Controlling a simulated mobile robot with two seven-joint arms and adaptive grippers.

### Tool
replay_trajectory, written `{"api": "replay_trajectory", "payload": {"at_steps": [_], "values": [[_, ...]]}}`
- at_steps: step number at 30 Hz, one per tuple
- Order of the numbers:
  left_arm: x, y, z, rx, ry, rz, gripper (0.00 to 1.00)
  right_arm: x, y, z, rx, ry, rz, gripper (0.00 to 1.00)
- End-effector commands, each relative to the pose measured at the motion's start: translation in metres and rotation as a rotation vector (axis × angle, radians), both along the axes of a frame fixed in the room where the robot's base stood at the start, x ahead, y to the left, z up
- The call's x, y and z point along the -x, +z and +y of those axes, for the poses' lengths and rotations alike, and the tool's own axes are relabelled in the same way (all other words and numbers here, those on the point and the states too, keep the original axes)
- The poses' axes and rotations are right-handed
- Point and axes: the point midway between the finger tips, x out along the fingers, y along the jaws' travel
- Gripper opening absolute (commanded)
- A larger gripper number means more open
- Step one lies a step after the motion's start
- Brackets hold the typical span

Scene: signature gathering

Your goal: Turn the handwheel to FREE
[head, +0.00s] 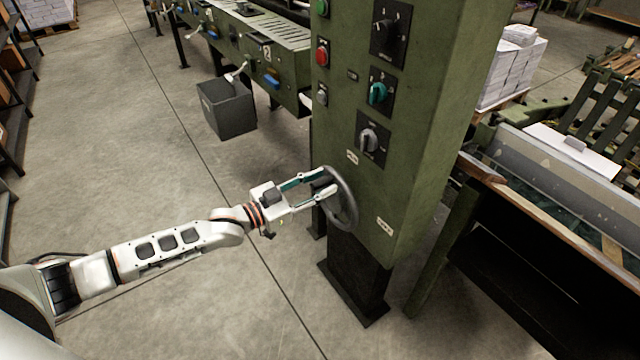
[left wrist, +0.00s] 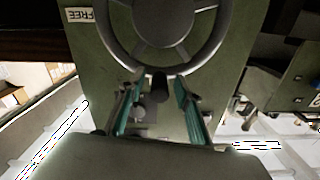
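The handwheel (head: 352,212) is a grey ring on the front of a green machine column, seen at a slant in the head view. In the left wrist view the handwheel (left wrist: 217,43) fills the top, with a round dark hub and spokes. A dark handle knob (left wrist: 158,84) stands out from its rim. My left gripper (head: 324,183) is at the rim, its fingers apart on either side of the knob; in the wrist view (left wrist: 157,88) gaps show beside the knob. A FREE label (left wrist: 80,14) appears upside down beside the wheel. My right gripper is out of view.
The green column (head: 425,130) carries rotary switches (head: 368,139) and push buttons (head: 322,53) above the wheel. A grey bin (head: 228,108) stands on the floor behind. A bench-like machine (head: 560,190) stands at the right.

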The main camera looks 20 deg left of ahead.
Motion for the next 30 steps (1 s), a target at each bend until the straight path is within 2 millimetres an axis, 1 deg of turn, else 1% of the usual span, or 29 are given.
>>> {"api": "replay_trajectory", "payload": {"at_steps": [6, 7, 8, 9, 10, 11, 23, 30], "values": [[0.000, 0.000, 0.000, -0.001, 0.000, 0.001, 0.34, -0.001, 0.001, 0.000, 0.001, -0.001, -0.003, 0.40], [0.000, 0.000, 0.000, -0.001, 0.000, 0.001, 0.31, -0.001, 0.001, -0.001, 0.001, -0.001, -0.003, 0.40], [0.000, 0.000, 0.000, -0.001, 0.000, 0.001, 0.23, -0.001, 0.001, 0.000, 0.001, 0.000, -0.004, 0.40], [0.000, 0.000, 0.000, -0.001, 0.000, 0.000, 0.13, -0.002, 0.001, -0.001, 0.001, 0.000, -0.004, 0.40], [0.000, 0.000, 0.000, -0.001, 0.000, 0.001, 0.05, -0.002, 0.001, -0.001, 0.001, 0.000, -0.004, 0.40], [0.000, 0.000, 0.000, -0.001, 0.000, 0.000, 0.00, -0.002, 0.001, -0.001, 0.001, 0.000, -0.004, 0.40], [0.002, 0.001, -0.003, -0.031, 0.000, -0.025, 0.00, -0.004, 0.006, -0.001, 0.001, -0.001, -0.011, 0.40], [0.010, 0.001, -0.013, -0.140, 0.000, -0.110, 0.00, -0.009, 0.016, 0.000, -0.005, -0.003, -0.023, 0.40]]}}
